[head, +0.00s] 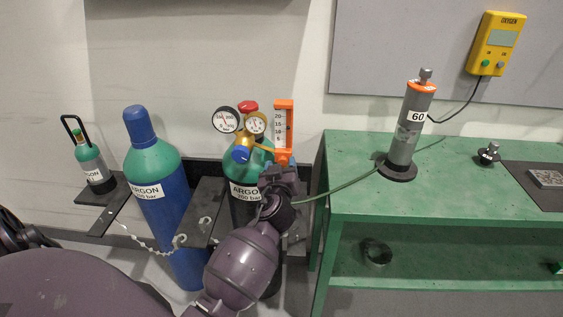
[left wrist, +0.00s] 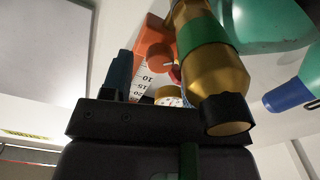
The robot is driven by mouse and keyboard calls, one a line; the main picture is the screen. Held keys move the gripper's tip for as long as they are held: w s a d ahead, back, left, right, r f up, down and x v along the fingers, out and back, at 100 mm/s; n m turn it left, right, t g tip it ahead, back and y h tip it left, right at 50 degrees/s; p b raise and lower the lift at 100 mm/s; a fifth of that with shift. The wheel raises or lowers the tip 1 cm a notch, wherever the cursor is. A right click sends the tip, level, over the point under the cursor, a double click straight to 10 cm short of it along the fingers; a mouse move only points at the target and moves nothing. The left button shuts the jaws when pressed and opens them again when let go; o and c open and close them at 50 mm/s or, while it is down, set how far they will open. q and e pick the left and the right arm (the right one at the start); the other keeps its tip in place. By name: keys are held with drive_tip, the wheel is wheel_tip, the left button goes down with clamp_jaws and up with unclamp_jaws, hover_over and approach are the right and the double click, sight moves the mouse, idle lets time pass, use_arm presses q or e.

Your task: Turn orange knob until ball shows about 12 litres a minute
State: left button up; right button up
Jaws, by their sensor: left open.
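A dark blue finger (left wrist: 117,75) shows beside the scale. I cannot tell whether it touches the knob. My right gripper is out of view.
A brass-coloured fitting (left wrist: 215,75) is close in the left wrist view. A green hose (head: 345,185) runs right to the green bench (head: 460,190), which carries a grey cylinder marked 60 (head: 408,130). A second argon cylinder (head: 152,165) stands left. A yellow oxygen meter (head: 497,45) hangs right.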

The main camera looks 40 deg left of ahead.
use_arm(q)
drive_tip(key=shift+w, duration=0.1)
drive_tip(key=shift+c, duration=0.2)
drive_tip(key=c, duration=0.9)
drive_tip(key=shift+r+m, duration=0.1)
drive_tip(key=shift+m, duration=2.1)
drive_tip(key=o, duration=0.9)
drive_tip(key=shift+o, duration=0.2)
